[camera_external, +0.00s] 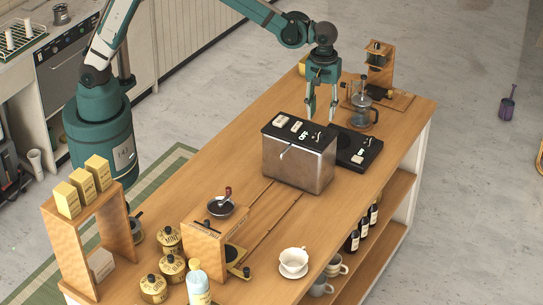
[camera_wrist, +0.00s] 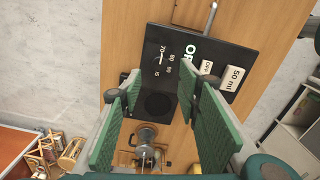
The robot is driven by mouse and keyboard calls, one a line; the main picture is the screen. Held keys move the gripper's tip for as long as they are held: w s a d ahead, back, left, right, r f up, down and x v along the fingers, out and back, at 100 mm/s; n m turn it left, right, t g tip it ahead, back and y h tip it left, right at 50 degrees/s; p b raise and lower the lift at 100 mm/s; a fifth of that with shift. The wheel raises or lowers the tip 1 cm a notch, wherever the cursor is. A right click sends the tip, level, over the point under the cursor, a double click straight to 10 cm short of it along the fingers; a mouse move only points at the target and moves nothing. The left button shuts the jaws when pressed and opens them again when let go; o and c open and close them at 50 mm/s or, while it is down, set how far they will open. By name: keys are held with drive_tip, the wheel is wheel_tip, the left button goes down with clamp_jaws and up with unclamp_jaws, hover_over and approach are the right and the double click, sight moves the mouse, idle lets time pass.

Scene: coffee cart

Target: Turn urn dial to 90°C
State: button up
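The urn (camera_external: 298,166) is a metal box with a black top, standing on the wooden cart in the external view. Its black top panel (camera_wrist: 225,55) shows in the wrist view with white labels and a scale (camera_wrist: 164,60) reading about 70, 80 and 90. A thin white mark lies near the 70; the dial's exact setting is too small to tell. My gripper (camera_external: 321,115) points down above the far end of the urn. In the wrist view my gripper (camera_wrist: 163,88) is open, its two green fingers apart with nothing between them.
A black hotplate unit (camera_external: 357,150) stands right behind the urn. A glass press pot (camera_external: 363,112) and a wooden stand (camera_external: 379,62) are beyond it. A wooden dripper stand (camera_external: 207,243) and white cup (camera_external: 293,259) are nearer.

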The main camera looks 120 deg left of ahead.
sight(321, 132)
drive_tip(key=shift+f, duration=0.1)
drive_tip(key=shift+f+p, duration=0.6)
drive_tip(key=shift+f, duration=3.2)
drive_tip(key=c, duration=0.9)
